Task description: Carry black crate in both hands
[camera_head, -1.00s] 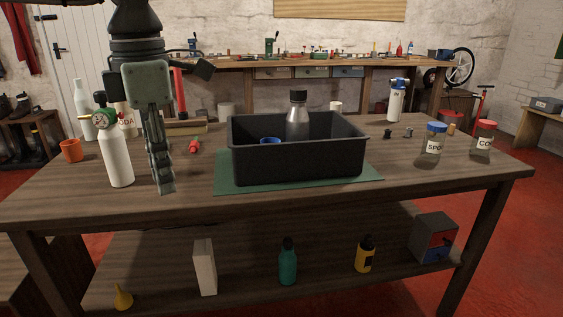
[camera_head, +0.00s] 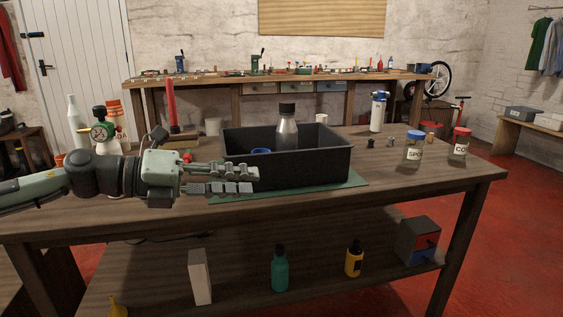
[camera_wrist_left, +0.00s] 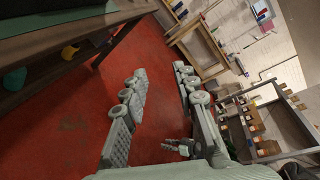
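The black crate (camera_head: 310,168) sits upright on the green mat (camera_head: 345,184) on the wooden table (camera_head: 420,187). A grey bottle with a black cap (camera_head: 287,132) and a blue round thing (camera_head: 261,151) stand inside it. My left gripper (camera_head: 256,180) points right across the crate's lower front left corner, nearer the camera; I cannot tell whether it touches. Its fingers are apart. The left wrist view also shows this gripper (camera_wrist_left: 158,77), with only red floor between the fingers. A small grey gripper (camera_wrist_left: 172,147), seemingly my right one, shows low in that view; its opening is unclear.
Two labelled jars (camera_head: 414,155) (camera_head: 459,147) and a white dispenser (camera_head: 377,113) stand right of the crate. The lower shelf holds a teal bottle (camera_head: 280,271) and a drawer box (camera_head: 418,241). The table's front right is clear.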

